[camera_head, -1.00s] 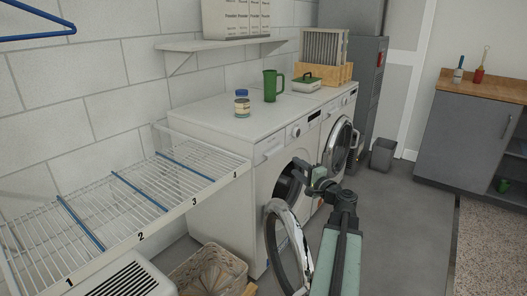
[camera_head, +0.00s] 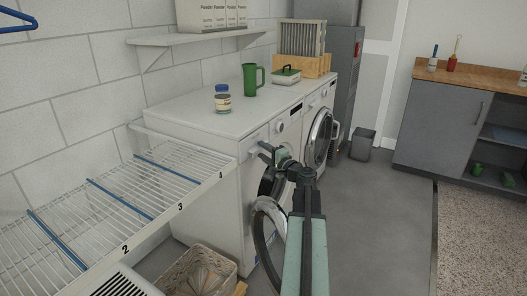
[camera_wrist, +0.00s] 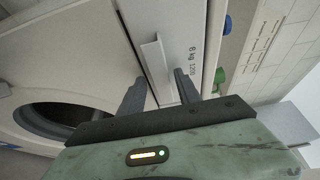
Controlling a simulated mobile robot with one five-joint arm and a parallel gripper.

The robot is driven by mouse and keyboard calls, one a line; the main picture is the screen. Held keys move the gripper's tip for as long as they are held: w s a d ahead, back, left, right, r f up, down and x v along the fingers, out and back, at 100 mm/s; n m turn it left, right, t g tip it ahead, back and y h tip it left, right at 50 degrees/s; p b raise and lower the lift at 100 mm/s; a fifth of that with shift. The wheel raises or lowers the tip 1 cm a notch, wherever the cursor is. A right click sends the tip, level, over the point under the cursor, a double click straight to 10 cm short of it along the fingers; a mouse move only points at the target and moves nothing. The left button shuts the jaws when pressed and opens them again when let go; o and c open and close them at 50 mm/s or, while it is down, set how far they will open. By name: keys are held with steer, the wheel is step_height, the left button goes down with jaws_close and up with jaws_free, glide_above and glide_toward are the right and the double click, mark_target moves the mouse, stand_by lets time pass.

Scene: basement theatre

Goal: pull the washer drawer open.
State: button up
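The washer (camera_head: 222,160) is white, with its round door (camera_head: 266,232) swung open. The washer drawer (camera_wrist: 133,22) is at the top left of its front; its pale bar handle (camera_wrist: 156,62) shows in the wrist view beside "6 kg 1200" print. The drawer looks flush with the front. My gripper (camera_head: 265,148) is at the drawer in the head view and partly covers it. In the wrist view my gripper (camera_wrist: 160,82) is open, with one dark finger on each side of the handle's lower end. I cannot tell whether either finger touches the handle.
A blue-lidded jar (camera_head: 222,100), a green mug (camera_head: 252,80) and a green-lidded box (camera_head: 286,75) stand on the machines. A wire rack (camera_head: 120,200) is at left, with a wicker basket (camera_head: 200,275) below. Grey floor (camera_head: 370,220) at right is clear.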

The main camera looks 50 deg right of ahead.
steer(key=shift+w+a+r, duration=0.1)
jaws_close()
steer(key=shift+a, duration=0.1)
stand_by(1.2)
